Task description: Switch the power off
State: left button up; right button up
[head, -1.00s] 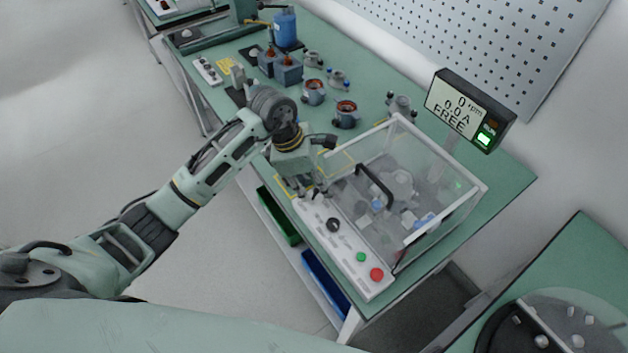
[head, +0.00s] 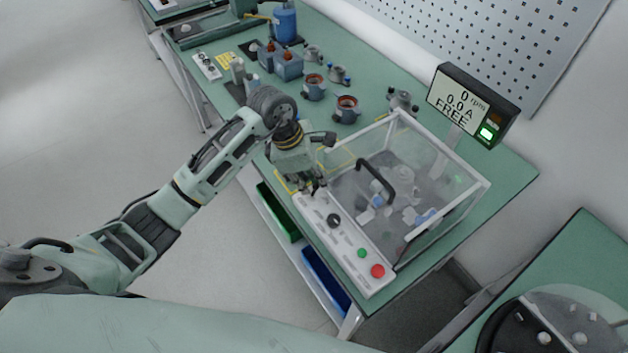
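A white control panel (head: 346,250) lies along the front of the bench, before the clear test enclosure (head: 466,211). It carries a black knob (head: 333,220), a green button (head: 362,253) and a red button (head: 377,271). My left gripper (head: 312,192) points down over the panel's far-left end, short of the black knob. Its fingers are small and dark, and their opening is unclear; they hide that end of the panel. A display (head: 467,107) reads 0 rpm, 0.0 A, FREE, with a green light lit. My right gripper is out of the picture.
The enclosure's black handle (head: 376,176) rises just right of my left gripper. Stators (head: 347,109), blue-grey boxes (head: 288,66) and a blue container (head: 285,25) stand farther back. Green (head: 278,213) and blue (head: 326,281) bins sit under the bench's front edge. Bare bench (head: 384,73) shows behind the stators.

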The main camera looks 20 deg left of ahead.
pick_arm(q)
jog(key=shift+s+d+f, duration=0.1)
jog(key=shift+s+f, duration=0.15)
jog(key=shift+s, duration=0.2)
jog(key=shift+s+a, duration=0.6)
jog(key=shift+s, duration=0.1)
jog(key=shift+c, duration=0.2)
jog(key=shift+o, duration=0.5)
jog(key=shift+s+a+r, duration=0.1)
jog(key=shift+s, duration=0.1)
jog(key=shift+o, duration=0.4)
jog(key=o, duration=0.3)
jog(key=shift+o, duration=0.7)
jog(key=shift+s+a+r, duration=0.1)
jog(key=shift+s+a, duration=0.05)
